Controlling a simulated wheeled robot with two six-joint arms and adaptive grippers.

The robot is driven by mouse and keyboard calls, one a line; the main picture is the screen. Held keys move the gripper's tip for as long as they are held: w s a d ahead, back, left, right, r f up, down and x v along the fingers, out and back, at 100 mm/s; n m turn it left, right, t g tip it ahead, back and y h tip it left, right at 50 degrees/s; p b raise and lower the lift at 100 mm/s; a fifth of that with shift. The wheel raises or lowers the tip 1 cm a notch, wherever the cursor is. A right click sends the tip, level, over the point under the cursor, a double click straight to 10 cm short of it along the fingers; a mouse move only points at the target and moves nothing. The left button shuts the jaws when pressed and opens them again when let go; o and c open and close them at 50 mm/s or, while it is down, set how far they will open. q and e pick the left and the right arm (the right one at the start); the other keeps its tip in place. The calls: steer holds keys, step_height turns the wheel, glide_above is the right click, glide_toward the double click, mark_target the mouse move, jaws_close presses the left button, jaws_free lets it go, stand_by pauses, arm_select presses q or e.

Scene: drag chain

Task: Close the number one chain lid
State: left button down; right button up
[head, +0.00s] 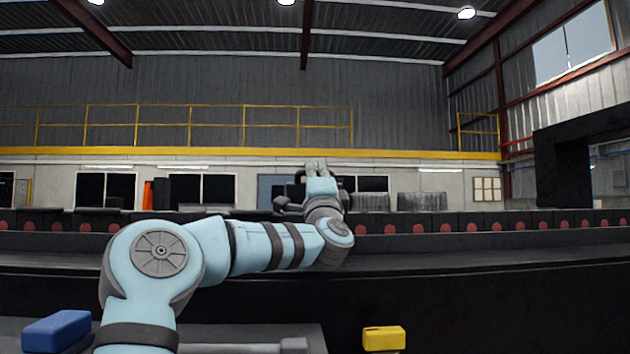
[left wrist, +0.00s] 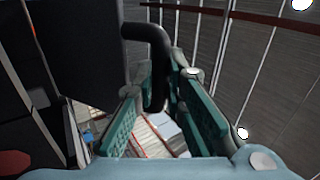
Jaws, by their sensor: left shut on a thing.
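A long black drag chain (head: 470,222) runs across the head view, its side marked with a row of red discs. In the left wrist view a dark flat panel (left wrist: 75,50), which looks like a chain lid, stands raised at the upper left. A black bent handle (left wrist: 150,38) reaches from it down between the fingers. My left gripper (left wrist: 160,80) is shut on this handle. In the head view my left gripper (head: 300,193) is small, above the chain's top edge, and the lid is hard to make out there. No lid number is readable. My right gripper is not in view.
A blue block (head: 57,331) is at the lower left and a yellow block (head: 384,338) at the lower middle. A long dark ledge (head: 480,262) runs in front of the chain. A yellow railing (head: 190,125) and a wall stand far behind. The air above the chain on the right is clear.

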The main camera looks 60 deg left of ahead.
arm_select(q)
steer(key=shift+f, duration=0.1)
steer(key=c, duration=2)
jaws_free()
steer(key=shift+w, duration=0.1)
steer(key=shift+o, duration=0.4)
steer(key=shift+w, duration=0.2)
steer(key=shift+s, duration=0.15)
steer(key=v, duration=1.2)
